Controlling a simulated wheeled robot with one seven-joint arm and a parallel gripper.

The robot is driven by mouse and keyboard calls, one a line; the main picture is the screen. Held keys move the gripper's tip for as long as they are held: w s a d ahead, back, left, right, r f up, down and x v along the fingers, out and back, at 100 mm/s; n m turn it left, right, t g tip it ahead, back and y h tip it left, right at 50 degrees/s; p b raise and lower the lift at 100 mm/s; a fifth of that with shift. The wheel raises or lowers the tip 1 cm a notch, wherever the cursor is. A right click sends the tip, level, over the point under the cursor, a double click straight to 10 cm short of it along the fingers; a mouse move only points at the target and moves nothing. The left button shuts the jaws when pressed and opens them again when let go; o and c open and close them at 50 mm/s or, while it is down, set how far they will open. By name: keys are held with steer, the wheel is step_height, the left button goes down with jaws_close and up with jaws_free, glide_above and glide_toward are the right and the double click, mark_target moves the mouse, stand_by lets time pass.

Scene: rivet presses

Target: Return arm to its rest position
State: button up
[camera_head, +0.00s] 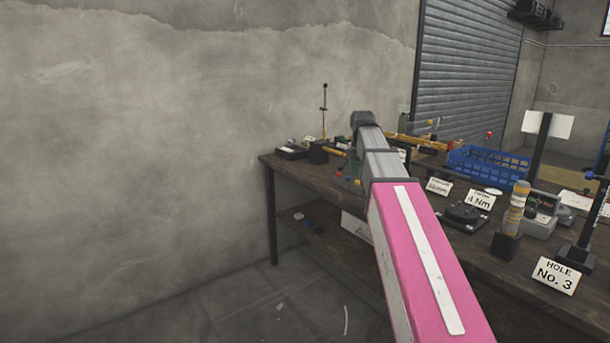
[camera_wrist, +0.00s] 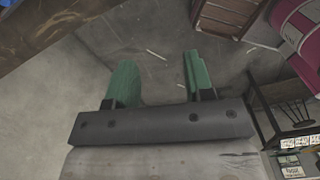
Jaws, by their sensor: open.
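My arm reaches forward from the lower right of the head view, with a pink link and grey links beyond it, in front of the workbench (camera_head: 300,163). My gripper (camera_wrist: 160,75) shows in the wrist view with two green fingers spread apart and nothing between them. Bare grey floor lies beyond the fingertips. In the head view the gripper is mostly hidden behind the arm, and I cannot clearly make it out.
The workbench holds a blue crate (camera_head: 487,165), a "4 Nm" card (camera_head: 480,200), a "HOLE No. 3" card (camera_head: 555,274) and a yellow-banded tool (camera_head: 517,208) in a black holder. A concrete wall (camera_head: 190,130) stands left. A wooden crate (camera_wrist: 228,14) is in the wrist view.

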steer(key=s+f+m, duration=0.7)
steer(key=f, duration=0.6)
steer(key=s+f+m, duration=0.6)
steer(key=f+m, duration=0.2)
steer(key=f, duration=0.5)
steer(key=s+f+m, duration=0.7)
steer(key=f, duration=0.5)
steer(key=shift+s+f+m, duration=0.3)
steer(key=shift+s+f, duration=0.05)
steer(key=shift+f, duration=0.05)
